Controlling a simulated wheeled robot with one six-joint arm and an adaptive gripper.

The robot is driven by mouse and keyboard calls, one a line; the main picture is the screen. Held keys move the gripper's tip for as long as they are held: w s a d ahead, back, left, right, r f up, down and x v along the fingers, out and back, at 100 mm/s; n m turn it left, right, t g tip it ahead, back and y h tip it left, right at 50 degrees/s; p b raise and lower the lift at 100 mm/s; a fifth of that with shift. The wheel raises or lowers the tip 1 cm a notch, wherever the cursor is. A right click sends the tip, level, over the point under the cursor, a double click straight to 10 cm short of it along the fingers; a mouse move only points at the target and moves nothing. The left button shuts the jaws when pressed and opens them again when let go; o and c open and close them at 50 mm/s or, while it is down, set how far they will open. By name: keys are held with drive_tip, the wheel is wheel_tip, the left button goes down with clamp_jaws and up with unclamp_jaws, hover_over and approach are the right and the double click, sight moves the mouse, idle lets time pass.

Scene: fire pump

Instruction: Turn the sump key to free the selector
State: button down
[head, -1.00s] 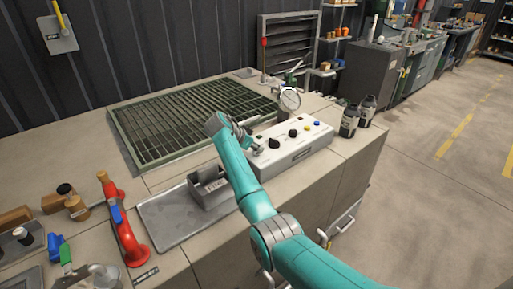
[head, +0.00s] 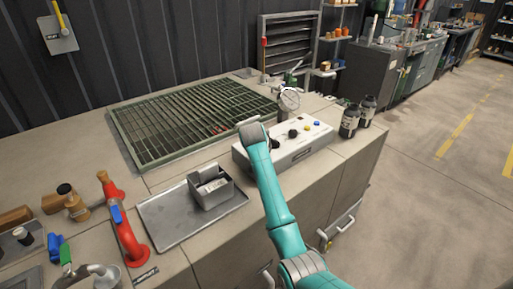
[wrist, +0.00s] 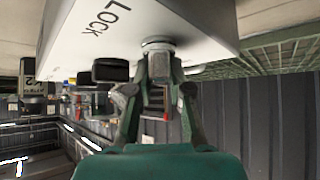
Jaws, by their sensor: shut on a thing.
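The white control box (head: 305,150) stands on the bench, with dark knobs (head: 293,133) and small yellow and blue buttons (head: 316,124) on its top. In the wrist view its panel (wrist: 190,22) carries the word LOCK. My gripper (wrist: 160,75) has its two fingers closed around the round metal sump key (wrist: 158,46) at the panel. A black knob (wrist: 109,70), perhaps the selector, is beside it, apart from the fingers. In the head view my arm's end hides the key and the fingers. The key's angle cannot be told.
A grey tray (head: 165,222) with a small metal box (head: 222,190) lies left of my arm. A green grate (head: 165,130) is behind. A pressure gauge (head: 289,100) and dark bottles (head: 350,120) stand near the control box.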

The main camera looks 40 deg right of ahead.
drive_tip(key=n+t+y, duration=0.1)
drive_tip(key=n+y, duration=0.1)
drive_tip(key=n+t+y, duration=0.1)
drive_tip(key=n, duration=0.2)
drive_tip(key=shift+y, duration=0.4)
drive_tip(key=shift+n+y, duration=1.1)
drive_tip(key=shift+n, duration=0.5)
drive_tip(key=c, duration=1.1)
unclamp_jaws()
drive_tip(key=v, duration=1.2)
drive_tip(key=shift+s+d+f, duration=0.1)
